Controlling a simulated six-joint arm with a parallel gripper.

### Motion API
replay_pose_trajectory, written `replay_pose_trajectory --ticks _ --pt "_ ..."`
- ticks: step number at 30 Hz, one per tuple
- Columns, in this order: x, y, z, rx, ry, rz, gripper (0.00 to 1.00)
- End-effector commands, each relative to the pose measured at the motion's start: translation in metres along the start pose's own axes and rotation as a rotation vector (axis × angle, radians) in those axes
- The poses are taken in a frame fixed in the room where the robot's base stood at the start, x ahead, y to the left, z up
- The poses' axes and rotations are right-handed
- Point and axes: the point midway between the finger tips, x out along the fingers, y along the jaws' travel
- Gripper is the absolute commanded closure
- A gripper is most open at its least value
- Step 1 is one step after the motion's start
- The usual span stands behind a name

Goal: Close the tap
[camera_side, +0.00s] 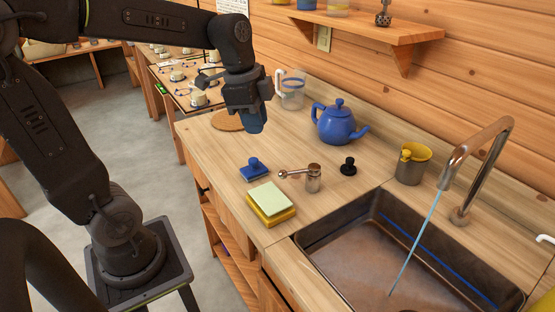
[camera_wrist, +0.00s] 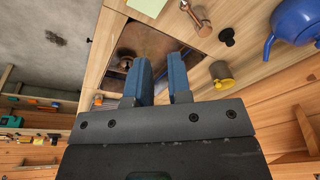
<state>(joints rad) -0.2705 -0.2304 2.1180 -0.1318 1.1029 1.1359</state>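A curved metal tap spout (camera_side: 480,150) stands behind the sink, and a thin blue-white stream of water (camera_side: 415,245) runs from it into the sink (camera_side: 318,240). A metal post with a side lever ending in a ball (camera_side: 313,178) stands on the counter left of the sink; the lever points left. It also shows at the top of the wrist view (camera_wrist: 203,27). My gripper (camera_side: 253,127) is above the counter, behind and left of the lever, apart from it. In the wrist view its blue fingers (camera_wrist: 160,60) are parted with nothing between them.
A blue stamp-like block (camera_side: 254,169), a yellow sponge with a pale green top (camera_side: 269,203) and a black knob (camera_side: 348,167) surround the lever. A blue teapot (camera_side: 337,124), glass jug (camera_side: 291,92) and grey cup with yellow inside (camera_side: 411,165) stand farther back.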

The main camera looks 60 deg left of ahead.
Motion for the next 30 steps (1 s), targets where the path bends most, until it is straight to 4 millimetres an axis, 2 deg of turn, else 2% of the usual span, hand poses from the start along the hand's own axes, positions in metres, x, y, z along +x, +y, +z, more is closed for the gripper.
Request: replay_pose_trajectory --ticks 1,6,9,13,17,22,30 --pt "0.006 -0.018 0.002 0.076 -0.009 0.040 0.86" --pt "0.024 -0.069 0.010 0.386 0.023 0.160 1.00" --pt "0.036 -0.094 0.019 0.544 0.064 0.213 1.00" --pt "0.048 -0.116 0.028 0.691 0.116 0.252 1.00" --pt "0.054 -0.126 0.033 0.765 0.146 0.267 1.00" --pt "0.065 -0.124 0.033 0.783 0.152 0.272 1.00" --pt "0.114 -0.108 0.031 0.782 0.152 0.275 1.00"
